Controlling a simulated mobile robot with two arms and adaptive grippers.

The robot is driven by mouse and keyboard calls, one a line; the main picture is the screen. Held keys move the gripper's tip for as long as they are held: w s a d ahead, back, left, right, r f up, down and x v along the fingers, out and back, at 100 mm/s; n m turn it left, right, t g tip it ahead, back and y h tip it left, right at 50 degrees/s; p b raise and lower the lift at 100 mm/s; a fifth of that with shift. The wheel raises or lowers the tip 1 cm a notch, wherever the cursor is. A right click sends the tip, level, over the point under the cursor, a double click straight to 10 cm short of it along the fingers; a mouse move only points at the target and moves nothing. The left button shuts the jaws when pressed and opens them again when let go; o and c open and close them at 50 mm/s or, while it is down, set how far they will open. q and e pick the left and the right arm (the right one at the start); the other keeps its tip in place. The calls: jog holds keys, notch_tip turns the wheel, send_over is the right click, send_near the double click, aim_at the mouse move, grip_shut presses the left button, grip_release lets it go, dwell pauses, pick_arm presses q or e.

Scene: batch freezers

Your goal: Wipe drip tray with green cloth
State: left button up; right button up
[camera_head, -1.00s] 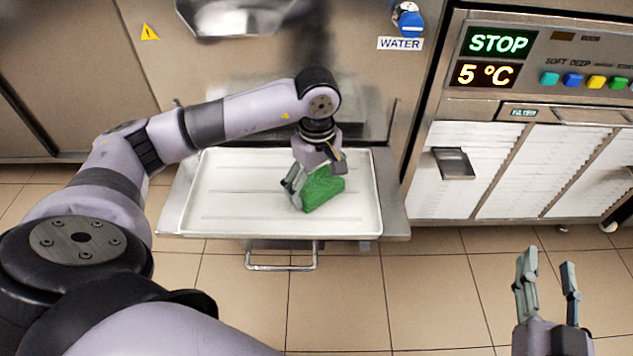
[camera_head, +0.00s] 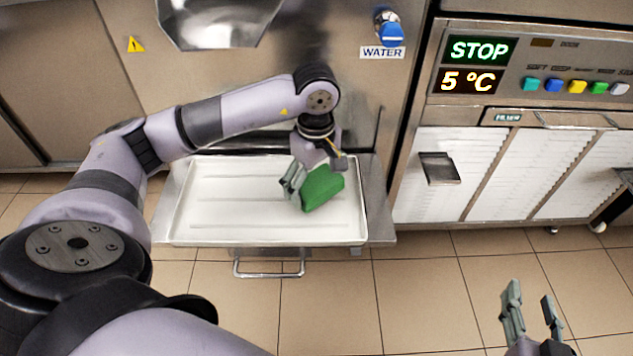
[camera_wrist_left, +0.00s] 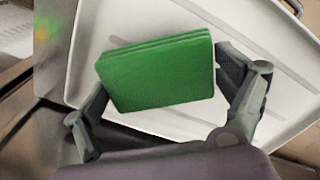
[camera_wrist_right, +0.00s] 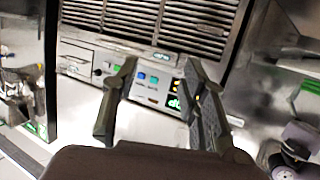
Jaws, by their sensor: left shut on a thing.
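The green cloth (camera_head: 322,189) is a folded block held between the fingers of my left gripper (camera_head: 312,180). The left wrist view also shows the cloth (camera_wrist_left: 157,74) between the two fingers (camera_wrist_left: 165,98), over the white tray. The drip tray (camera_head: 215,228) is white, shallow and rectangular, with faint lines along its floor. The cloth is over its right half; I cannot tell whether it touches the tray floor. My right gripper (camera_head: 531,312) is open and empty at the lower right, away from the tray. Its fingers (camera_wrist_right: 160,105) also stand apart in the right wrist view.
The tray rests on a metal shelf with a handle (camera_head: 268,268) below its front. A blue water tap (camera_head: 389,30) is above. To the right stands a machine with a STOP display (camera_head: 479,50), coloured buttons and white slatted panels. The tiled floor in front is clear.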

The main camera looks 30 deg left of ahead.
pick_arm(q)
jog(key=shift+r+p, duration=0.45)
jog(key=shift+r, duration=0.35)
jog(key=shift+r+p, duration=0.4)
jog(key=shift+r, duration=0.15)
jog(key=shift+r+p, duration=0.4)
jog(key=shift+r, duration=0.25)
jog(key=shift+r+p, duration=0.45)
jog(key=shift+r, duration=0.25)
pick_arm(e)
jog(key=s+d+f+g+h, duration=0.2)
jog(key=s+d+f+g, duration=0.3)
jog(key=s+f+g, duration=0.4)
jog(key=shift+s+f+m+h, duration=0.35)
jog(key=shift+s+f, duration=0.45)
jog(key=shift+s, duration=1.3)
